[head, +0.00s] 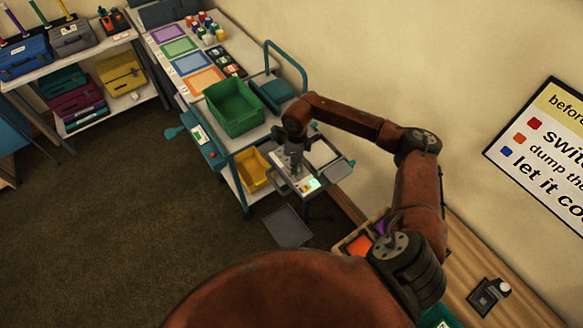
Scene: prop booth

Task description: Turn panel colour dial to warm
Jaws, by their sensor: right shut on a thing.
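The light panel (326,156) stands at the middle of the head view, beside the trolley, with a pale face and flaps at its edges. My right gripper (294,171) reaches down onto the panel's control side, just left of the display. It is shut on what appears to be the colour dial, which the fingers hide. The dial's setting cannot be read. My left gripper is not in view.
The teal trolley (213,160) carries a green bin (234,108), with a yellow bin (254,170) below. A grey flap or plate (286,226) is low beside it. A wooden bench (480,265) lies right, along the wall. Carpet at left is clear.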

